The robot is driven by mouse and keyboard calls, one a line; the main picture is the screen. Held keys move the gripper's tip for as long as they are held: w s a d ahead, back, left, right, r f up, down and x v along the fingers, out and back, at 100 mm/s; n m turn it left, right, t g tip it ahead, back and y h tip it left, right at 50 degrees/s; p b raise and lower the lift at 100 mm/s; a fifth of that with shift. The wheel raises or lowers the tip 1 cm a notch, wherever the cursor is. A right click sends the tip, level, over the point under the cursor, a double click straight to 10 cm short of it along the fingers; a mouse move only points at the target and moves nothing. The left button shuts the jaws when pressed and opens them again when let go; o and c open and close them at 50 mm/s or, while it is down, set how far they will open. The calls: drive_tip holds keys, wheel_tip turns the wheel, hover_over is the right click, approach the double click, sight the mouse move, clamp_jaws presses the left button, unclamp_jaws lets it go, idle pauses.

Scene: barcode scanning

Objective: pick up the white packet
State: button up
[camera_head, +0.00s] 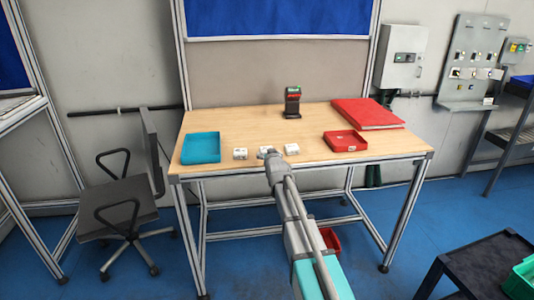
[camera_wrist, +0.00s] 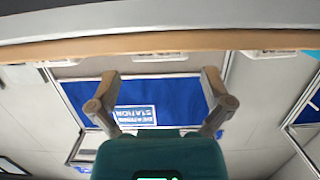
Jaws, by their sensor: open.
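Three small white packets lie in a row near the front edge of the table: a left one (camera_head: 240,153), a middle one (camera_head: 264,149) and a right one (camera_head: 291,149). I cannot tell them apart by kind. My gripper (camera_head: 270,154) is at the front edge of the table, by the middle packet, and partly covers it. In the wrist view my gripper (camera_wrist: 160,76) is open, with its two fingers spread and nothing between them. The white packets show upside down along the table edge there, one (camera_wrist: 160,57) beyond the gap between the fingertips.
The wooden table (camera_head: 230,125) holds a blue tray (camera_head: 200,148) at left, a red tray (camera_head: 345,141), a red folder-like slab (camera_head: 367,113) at right and a dark scanner on a stand (camera_head: 292,102) at the back. A chair (camera_head: 125,210) stands at left. The table's middle is clear.

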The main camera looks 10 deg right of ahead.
drive_tip(key=shift+w+f+b, duration=0.25)
drive_tip(key=shift+w, duration=1.05)
drive_tip(key=shift+w+f+b, duration=0.25)
drive_tip(key=shift+w, duration=1.05)
drive_tip(key=c, duration=1.1)
